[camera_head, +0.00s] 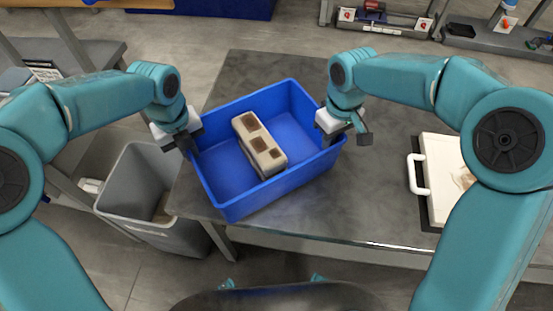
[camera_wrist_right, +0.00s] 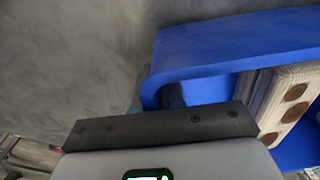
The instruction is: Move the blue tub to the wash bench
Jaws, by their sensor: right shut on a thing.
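The blue tub (camera_head: 238,203) is in the middle of the head view, over the grey table's left part. A beige block with dark brown patches (camera_head: 258,145) lies inside it. My right gripper (camera_head: 345,132) is shut on the tub's right wall at the rim. In the right wrist view the tub (camera_wrist_right: 235,45) shows beyond a dark finger (camera_wrist_right: 165,122), with the block (camera_wrist_right: 290,105) inside. My left gripper (camera_head: 188,143) is at the tub's left rim; its finger gap is hidden. I cannot tell whether the tub touches the tabletop. I cannot identify the wash bench.
The grey table (camera_head: 385,190) has bare top right of the tub. A white panel with a handle (camera_head: 445,175) lies on its right part. A grey bin (camera_head: 150,185) stands on the floor at the left, near the table edge. Shelving with bottles (camera_head: 500,25) is at back right.

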